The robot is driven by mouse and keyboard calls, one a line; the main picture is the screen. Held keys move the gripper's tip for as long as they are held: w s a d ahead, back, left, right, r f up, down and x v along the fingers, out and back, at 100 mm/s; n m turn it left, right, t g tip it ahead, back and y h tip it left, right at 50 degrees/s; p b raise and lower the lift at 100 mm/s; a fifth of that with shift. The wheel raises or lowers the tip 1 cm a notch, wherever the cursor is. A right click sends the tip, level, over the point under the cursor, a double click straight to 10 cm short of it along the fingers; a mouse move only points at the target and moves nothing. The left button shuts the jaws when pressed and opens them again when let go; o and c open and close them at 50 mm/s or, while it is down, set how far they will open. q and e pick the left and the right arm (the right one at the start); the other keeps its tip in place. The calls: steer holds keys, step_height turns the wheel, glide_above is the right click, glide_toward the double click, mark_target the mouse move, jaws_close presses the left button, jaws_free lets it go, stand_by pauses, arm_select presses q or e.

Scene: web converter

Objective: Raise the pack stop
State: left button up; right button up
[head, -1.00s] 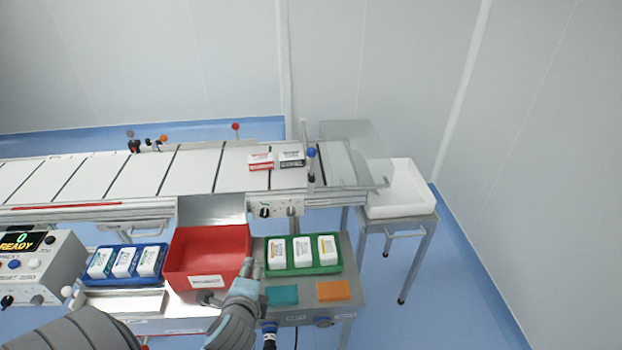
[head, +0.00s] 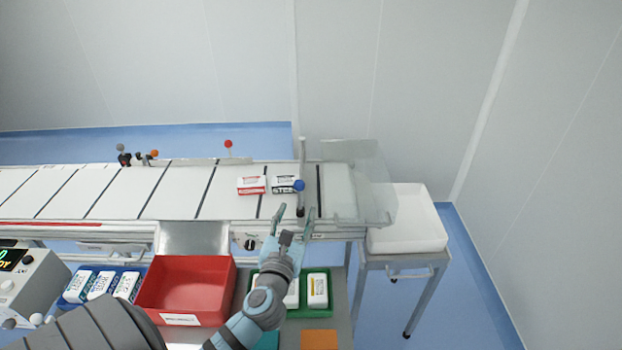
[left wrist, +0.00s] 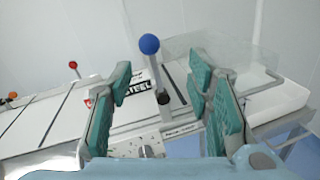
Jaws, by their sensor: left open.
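A lever with a blue ball knob (head: 299,186) stands at the right end of the conveyor's front edge, by a thin upright post. I take it for the pack stop's handle, but cannot tell surely. In the left wrist view the blue knob (left wrist: 149,44) is up on its grey rod, ahead of and between my fingers. My left gripper (head: 293,220) is open and empty, just short of the lever. A black-labelled pack (head: 285,184) and a red-labelled pack (head: 251,186) lie on the belt left of the lever. My right gripper is out of view.
A clear guard (head: 362,180) covers the conveyor's end, with a white bin (head: 408,228) beyond. A red bin (head: 188,285) and a green tray (head: 317,308) lie below. A red-knobbed rod (head: 228,145) stands at the belt's far side.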

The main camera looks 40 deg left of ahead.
mark_target(297, 189)
arm_select(q)
steer(key=w+a, duration=0.1)
steer(key=a, duration=0.1)
steer(key=w+a+r, duration=0.1)
steer(key=w+a, duration=0.1)
steer(key=shift+w+r, duration=0.15)
steer(key=shift+w, duration=0.05)
steer(key=x, duration=0.4)
steer(key=shift+w+d+f+b, duration=0.15)
steer(key=shift+w+f+b, duration=0.1)
steer(key=shift+f+b, duration=0.15)
steer(key=shift+w+a+f, duration=0.1)
steer(key=shift+w+a, duration=0.05)
steer(key=shift+w, duration=0.4)
steer(key=shift+w+a+f, duration=0.1)
steer(key=shift+w, duration=0.45)
steer(key=shift+s+r, duration=0.25)
steer(key=shift+s, duration=0.05)
steer(key=shift+s+r, duration=0.1)
steer(key=shift+s, duration=0.1)
steer(key=shift+c, duration=1.9)
steer(key=c, duration=0.4)
steer(key=shift+d, duration=0.1)
steer(key=shift+c, duration=1.4)
jaws_close()
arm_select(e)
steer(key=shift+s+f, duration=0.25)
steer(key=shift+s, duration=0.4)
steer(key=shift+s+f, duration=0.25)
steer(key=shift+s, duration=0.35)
